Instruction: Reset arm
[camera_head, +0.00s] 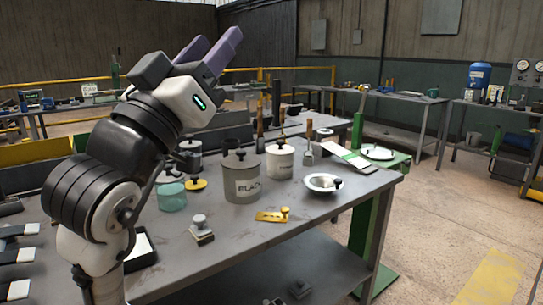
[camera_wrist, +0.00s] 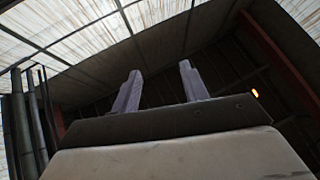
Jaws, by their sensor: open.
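My gripper (camera_head: 215,50) is raised above the workbench in the head view, with its purple-grey fingers pointing up and to the right. In the wrist view my gripper (camera_wrist: 160,88) shows two fingers standing apart with nothing between them. Behind them are only the roof and the dark upper wall. My arm is bent, with its upper links at the left of the head view, and it hides part of the bench and the things behind it. No object touches the gripper.
A grey metal workbench (camera_head: 300,236) is below. On it are a large labelled grey canister (camera_head: 242,184), a smaller pale canister (camera_head: 280,166), a teal glass jar (camera_head: 172,196), a white bowl (camera_head: 318,188), a yellow plate (camera_head: 270,216) and a small knobbed block (camera_head: 200,230). Open floor lies to the right.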

